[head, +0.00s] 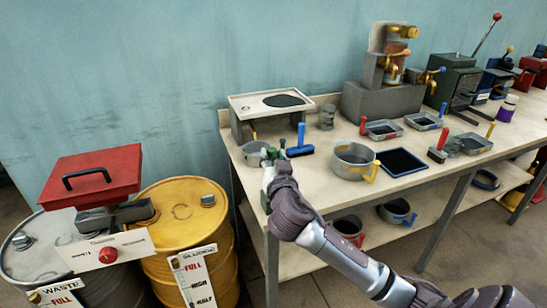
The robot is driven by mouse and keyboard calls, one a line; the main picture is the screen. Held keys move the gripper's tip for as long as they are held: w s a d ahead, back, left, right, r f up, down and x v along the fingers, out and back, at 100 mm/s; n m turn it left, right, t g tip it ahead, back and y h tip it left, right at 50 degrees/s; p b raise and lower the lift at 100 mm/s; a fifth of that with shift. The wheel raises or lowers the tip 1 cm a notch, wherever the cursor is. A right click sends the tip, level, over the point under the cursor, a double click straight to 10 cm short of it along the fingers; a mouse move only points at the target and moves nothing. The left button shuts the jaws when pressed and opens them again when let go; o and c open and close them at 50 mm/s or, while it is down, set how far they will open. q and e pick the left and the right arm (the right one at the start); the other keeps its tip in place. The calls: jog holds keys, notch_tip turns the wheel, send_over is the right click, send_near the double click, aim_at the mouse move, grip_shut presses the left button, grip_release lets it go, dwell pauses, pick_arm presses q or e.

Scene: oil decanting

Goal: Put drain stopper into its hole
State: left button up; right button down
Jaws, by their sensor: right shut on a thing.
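My right gripper (272,157) reaches in from the lower right to the table's left front, just in front of a raised drain tray (251,101). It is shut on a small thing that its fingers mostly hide. I cannot make out clearly whether this is the drain stopper, and I see no stopper elsewhere. The tray has a pale top with a dark oval area and stands on grey legs. The gripper is lower than the tray top and apart from it. I cannot tell which mark on the tray is the stopper's hole. My left gripper is not in view.
A blue-handled brush (301,150) and a grey pot (354,161) stand right of the gripper. A grey container (251,153) is partly hidden beneath the tray. Shallow pans lie farther right.

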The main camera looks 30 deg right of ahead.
jog(key=shift+f+b, duration=1.55)
jog(key=shift+f, duration=0.45)
dwell(0.3)
jog(key=shift+f+b, duration=2.6)
jog(key=shift+f, duration=0.2)
jog(key=c, duration=0.7)
grip_release()
jog(key=v, duration=1.2)
jog(key=shift+s+r, duration=0.1)
